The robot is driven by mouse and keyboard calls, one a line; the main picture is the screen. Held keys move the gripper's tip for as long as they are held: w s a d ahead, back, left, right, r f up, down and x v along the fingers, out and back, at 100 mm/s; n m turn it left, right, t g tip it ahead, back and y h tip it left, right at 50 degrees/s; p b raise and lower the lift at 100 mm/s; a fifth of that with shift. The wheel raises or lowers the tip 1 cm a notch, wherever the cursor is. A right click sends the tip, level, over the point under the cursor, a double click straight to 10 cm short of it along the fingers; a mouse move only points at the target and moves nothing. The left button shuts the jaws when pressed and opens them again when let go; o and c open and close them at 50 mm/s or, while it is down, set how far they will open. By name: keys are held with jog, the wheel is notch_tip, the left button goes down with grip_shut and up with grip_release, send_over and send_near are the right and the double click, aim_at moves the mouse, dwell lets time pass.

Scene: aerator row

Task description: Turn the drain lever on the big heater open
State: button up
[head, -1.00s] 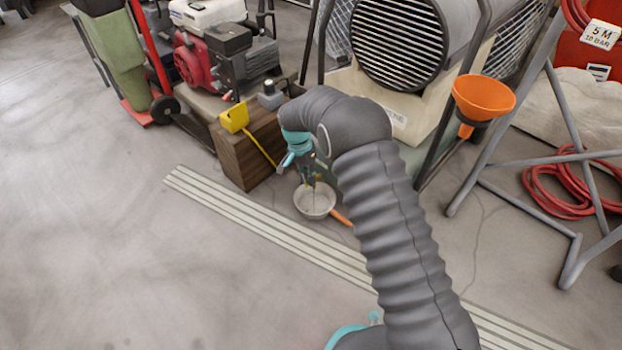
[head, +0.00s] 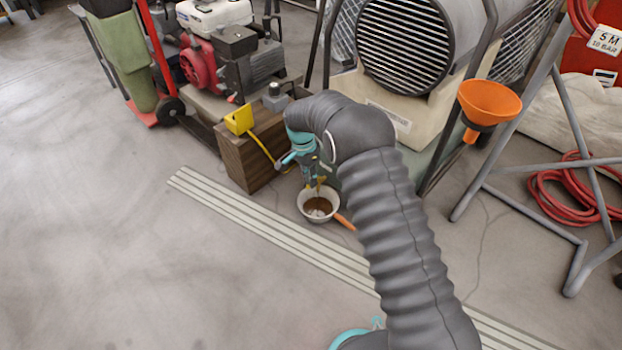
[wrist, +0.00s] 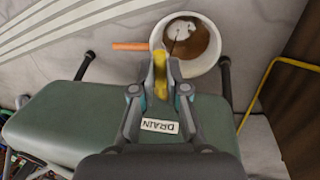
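The big heater (head: 402,45) stands at the back, with a round slatted front and a cream lower body. In the wrist view its green base (wrist: 60,125) carries a white DRAIN label (wrist: 160,126), seen upside down. The yellow drain lever (wrist: 160,75) shows between my fingertips at the base's edge. My gripper (wrist: 163,68) is closed around it; it also shows in the head view (head: 314,180), too small for detail. A white pan (head: 305,203) with an orange handle (head: 345,222) sits on the floor just below, holding brown liquid. A thin dark stream seems to fall into it.
A wooden block (head: 240,160) with a yellow item (head: 239,119) and yellow cord stands left of my gripper. An orange funnel (head: 488,101) is in a grey stand at right, near a red hose (head: 565,205). The floor at front left is clear.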

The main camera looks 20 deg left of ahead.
jog(key=o, duration=0.4)
jog(key=shift+s+f, duration=0.1)
jog(key=shift+s, duration=0.1)
jog(key=shift+w, duration=0.1)
jog(key=r, duration=0.4)
jog(key=a+r, duration=0.1)
jog(key=r, duration=0.3)
jog(key=w+a+r, duration=0.1)
jog(key=r, duration=0.3)
jog(key=shift+a, duration=0.1)
jog(key=shift+f, duration=0.1)
